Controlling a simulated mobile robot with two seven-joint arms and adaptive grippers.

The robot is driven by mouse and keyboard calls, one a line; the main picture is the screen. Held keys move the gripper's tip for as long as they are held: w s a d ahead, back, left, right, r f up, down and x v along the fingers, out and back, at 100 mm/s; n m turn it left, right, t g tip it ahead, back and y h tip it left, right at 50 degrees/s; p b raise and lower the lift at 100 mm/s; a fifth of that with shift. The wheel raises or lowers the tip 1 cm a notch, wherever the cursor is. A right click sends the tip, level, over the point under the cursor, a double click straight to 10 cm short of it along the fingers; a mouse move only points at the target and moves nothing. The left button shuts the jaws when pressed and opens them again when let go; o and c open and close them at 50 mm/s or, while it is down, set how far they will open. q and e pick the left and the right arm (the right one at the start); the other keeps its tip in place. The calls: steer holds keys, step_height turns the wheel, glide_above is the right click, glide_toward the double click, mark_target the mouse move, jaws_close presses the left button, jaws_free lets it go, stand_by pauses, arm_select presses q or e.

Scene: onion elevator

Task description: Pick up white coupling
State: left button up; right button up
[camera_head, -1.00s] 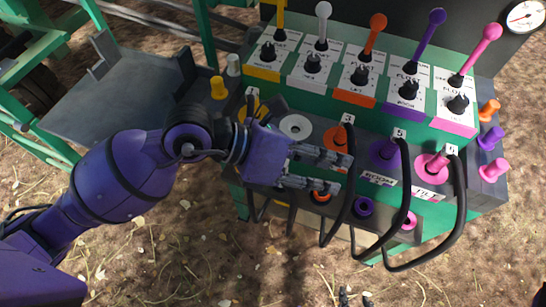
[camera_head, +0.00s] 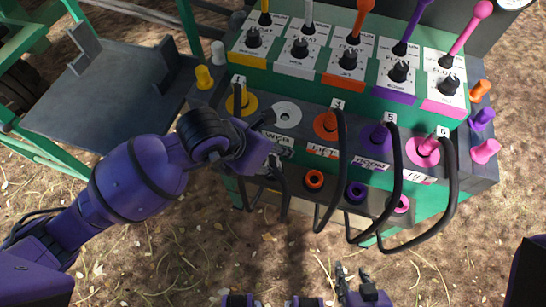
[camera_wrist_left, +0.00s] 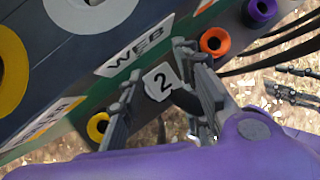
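The hose tag "2" (camera_wrist_left: 160,82) shows between the fingers of my left gripper (camera_wrist_left: 157,64) in the left wrist view. The fingers are apart, with a dark hose part (camera_wrist_left: 187,104) behind them. I cannot make out the white coupling itself; my gripper hides that spot. In the head view my left gripper (camera_head: 270,168) is low at the panel's front, below the empty white ring socket (camera_head: 286,115). My right gripper (camera_head: 352,276) is open and empty near the bottom edge, away from the panel.
Orange (camera_head: 326,124), purple (camera_head: 376,137) and pink (camera_head: 423,150) couplings with looping black hoses stand to the right. A yellow one (camera_head: 243,102) is at left. Levers (camera_head: 364,18) rise behind. A white cap (camera_head: 218,52) and yellow cap (camera_head: 204,77) sit at the left edge.

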arm_select(q)
steer(key=shift+d+f, duration=0.1)
steer(key=shift+c, duration=0.2)
arm_select(e)
steer(key=shift+w, duration=0.3)
arm_select(q)
jaws_close()
arm_select(e)
steer(key=shift+w, duration=0.1)
arm_select(q)
steer(key=shift+d+r, duration=0.15)
steer(key=shift+r, duration=0.45)
steer(key=s+a+r+p, duration=0.2)
steer(key=s+r+p, duration=0.6)
steer(key=s+r, duration=0.3)
steer(key=shift+s+r, duration=0.4)
steer(key=shift+s, duration=1.05)
arm_select(e)
step_height(320, 180, up, 8)
steer(key=w, duration=0.2)
steer(key=shift+a+r+t, duration=0.15)
steer(key=shift+a+t, duration=0.15)
steer(key=shift+t, duration=0.1)
